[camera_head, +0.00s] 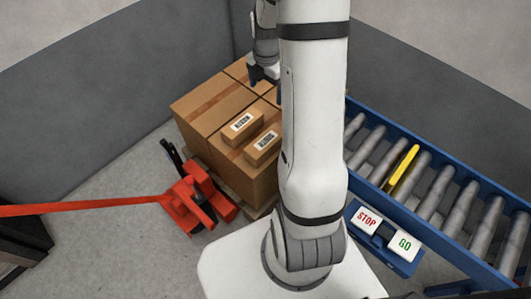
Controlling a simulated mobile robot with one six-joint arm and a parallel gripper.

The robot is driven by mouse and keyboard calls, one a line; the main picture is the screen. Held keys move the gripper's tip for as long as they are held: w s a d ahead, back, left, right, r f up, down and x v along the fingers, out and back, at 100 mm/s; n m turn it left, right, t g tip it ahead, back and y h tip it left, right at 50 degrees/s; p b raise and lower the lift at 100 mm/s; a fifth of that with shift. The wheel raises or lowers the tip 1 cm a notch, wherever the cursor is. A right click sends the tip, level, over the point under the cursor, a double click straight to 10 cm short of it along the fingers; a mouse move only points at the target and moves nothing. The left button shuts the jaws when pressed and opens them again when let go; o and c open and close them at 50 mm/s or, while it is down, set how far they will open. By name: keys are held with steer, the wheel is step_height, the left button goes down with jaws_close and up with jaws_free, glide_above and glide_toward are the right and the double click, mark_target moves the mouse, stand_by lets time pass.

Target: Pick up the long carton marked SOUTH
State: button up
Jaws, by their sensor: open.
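Two small long cartons lie on top of the stack of big brown boxes in the camera_head view. One long carton (240,129) lies to the left and farther back. The other long carton (262,148) lies nearer, to its right. Each bears a white label with dark print, too small and turned for me to tell which reads SOUTH. My gripper (264,78) is dark, open and empty, near the back of the stack, behind both cartons in the picture. My arm's white column hides the right part of the stack.
The big boxes (196,104) stand on a wooden pallet. A red pallet jack (190,205) stands left of them on clear grey floor. A blue-framed roller conveyor (430,147) with one yellow roller (403,170) lies right, with STOP (367,220) and GO (404,243) buttons.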

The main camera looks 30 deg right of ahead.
steer(key=b, duration=2)
glide_toward(266, 140)
step_height(266, 140, down, 5)
steer(key=shift+f, duration=0.1)
step_height(266, 140, down, 8)
steer(key=b, duration=0.3)
steer(key=shift+r+b, duration=0.2)
steer(key=shift+b, duration=0.1)
steer(key=shift+r, duration=0.1)
steer(key=c, duration=1.3)
